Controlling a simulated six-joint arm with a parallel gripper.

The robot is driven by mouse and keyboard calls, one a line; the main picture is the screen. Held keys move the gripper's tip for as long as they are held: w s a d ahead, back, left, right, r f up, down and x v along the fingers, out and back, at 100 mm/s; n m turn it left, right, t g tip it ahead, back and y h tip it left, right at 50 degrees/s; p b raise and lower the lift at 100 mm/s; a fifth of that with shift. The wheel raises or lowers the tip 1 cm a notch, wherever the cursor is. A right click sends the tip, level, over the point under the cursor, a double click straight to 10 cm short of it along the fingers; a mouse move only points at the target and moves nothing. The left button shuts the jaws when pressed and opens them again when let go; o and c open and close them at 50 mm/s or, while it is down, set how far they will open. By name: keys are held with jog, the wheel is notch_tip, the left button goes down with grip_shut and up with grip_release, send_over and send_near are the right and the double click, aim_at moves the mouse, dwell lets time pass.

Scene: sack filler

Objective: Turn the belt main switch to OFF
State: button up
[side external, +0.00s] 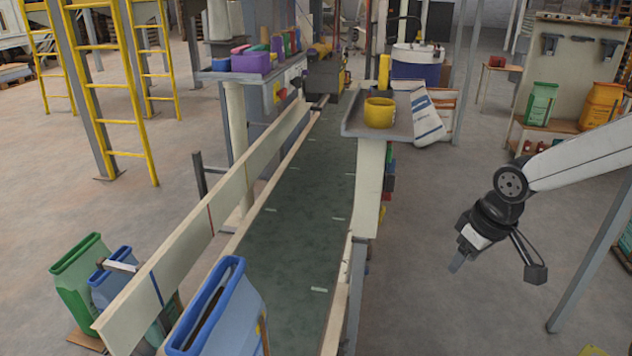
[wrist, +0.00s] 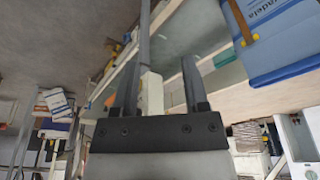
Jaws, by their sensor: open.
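My gripper (side external: 460,262) hangs in the air right of the conveyor belt (side external: 295,215), apart from it, tilted down and left. In the wrist view my gripper (wrist: 160,62) is open, with nothing between its two fingers. A pale box (wrist: 151,92) on the conveyor side shows behind the fingers; no knob or label on it can be made out. A small yellow and red fitting (side external: 279,92) sits below the left shelf, beyond the belt's side board. I cannot tell whether either one is the belt main switch, and no ON or OFF mark is readable.
A post and a shelf (side external: 349,127) with a yellow tub (side external: 379,112) stand between belt and arm. A blue sack (side external: 222,310) stands at the belt's near end. A grey slanted post (side external: 590,262) is at right. The floor around my gripper is clear.

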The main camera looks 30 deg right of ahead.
jog(key=w+d+r+m+t, duration=0.2)
jog(key=w+d+m+t, duration=0.55)
jog(key=w, duration=0.75)
jog(key=w+d+r+m+t, duration=0.1)
jog(key=w+d+m+t, duration=0.25)
jog(key=w+d, duration=0.9)
jog(key=w+d+f+m+t+y, duration=0.2)
jog(key=d+f+t+y, duration=0.15)
jog(key=y, duration=0.35)
send_near(386, 195)
jog(key=shift+w+d+g, duration=0.35)
jog(key=shift+w+d, duration=0.05)
jog(key=shift+d, duration=0.2)
jog(key=shift+w, duration=0.15)
jog(key=x, duration=0.7)
jog(key=shift+w+a+m, duration=0.15)
jog(key=shift+w+m, duration=0.05)
jog(key=shift+m, duration=0.1)
